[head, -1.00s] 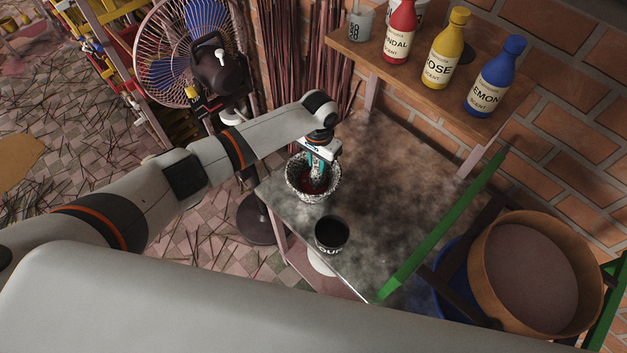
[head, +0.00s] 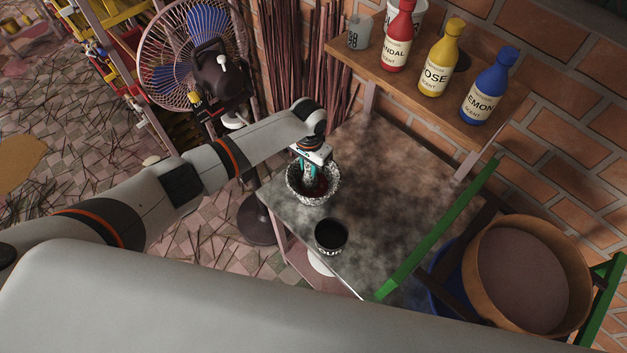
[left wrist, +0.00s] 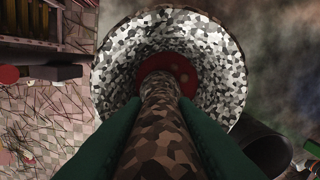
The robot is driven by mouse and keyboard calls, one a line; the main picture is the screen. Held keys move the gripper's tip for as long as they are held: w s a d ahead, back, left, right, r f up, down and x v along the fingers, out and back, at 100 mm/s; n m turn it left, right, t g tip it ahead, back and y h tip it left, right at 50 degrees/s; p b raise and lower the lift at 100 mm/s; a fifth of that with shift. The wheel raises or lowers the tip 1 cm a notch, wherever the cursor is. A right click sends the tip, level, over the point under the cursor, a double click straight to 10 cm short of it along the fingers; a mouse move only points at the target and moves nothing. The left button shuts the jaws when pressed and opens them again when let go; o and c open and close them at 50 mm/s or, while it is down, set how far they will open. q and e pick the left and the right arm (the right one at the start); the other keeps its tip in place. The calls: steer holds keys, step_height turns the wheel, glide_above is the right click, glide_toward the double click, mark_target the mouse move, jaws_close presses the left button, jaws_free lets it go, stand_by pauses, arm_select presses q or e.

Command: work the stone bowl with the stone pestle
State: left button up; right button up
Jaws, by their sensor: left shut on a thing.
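The speckled stone bowl (head: 322,197) stands near the left edge of the table. In the left wrist view the bowl (left wrist: 220,75) fills the upper middle, with dark red stuff (left wrist: 183,70) at its bottom. My left gripper (head: 309,176) points down into the bowl and is shut on the stone pestle. The brown mottled pestle (left wrist: 158,125) runs between the two green fingers in the left wrist view, its lower end in the red stuff. Whether its tip touches the bowl's floor is hidden. My right gripper is not in view.
A black cup (head: 331,236) stands on the table (head: 385,190) close in front of the bowl. A shelf (head: 400,75) behind holds red, yellow and blue bottles. A fan (head: 190,55) stands left; a round tan tub (head: 525,270) is at right. The table's right part is clear.

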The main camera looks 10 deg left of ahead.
arm_select(q)
steer(key=shift+s, duration=0.4)
steer(key=shift+s+d+p, duration=0.25)
steer(key=shift+d+p, duration=0.25)
steer(key=shift+w+d, duration=0.25)
steer(key=shift+d, duration=0.25)
steer(key=shift+w+b, duration=0.6)
steer(key=shift+b, duration=0.05)
steer(key=shift+w+a, duration=0.3)
steer(key=shift+a, duration=0.2)
steer(key=shift+s+a+p, duration=0.25)
steer(key=shift+a+p, duration=0.25)
steer(key=shift+p, duration=0.15)
steer(key=shift+s+p, duration=0.45)
steer(key=shift+s, duration=0.1)
steer(key=shift+s+d, duration=0.3)
steer(key=shift+d, duration=0.2)
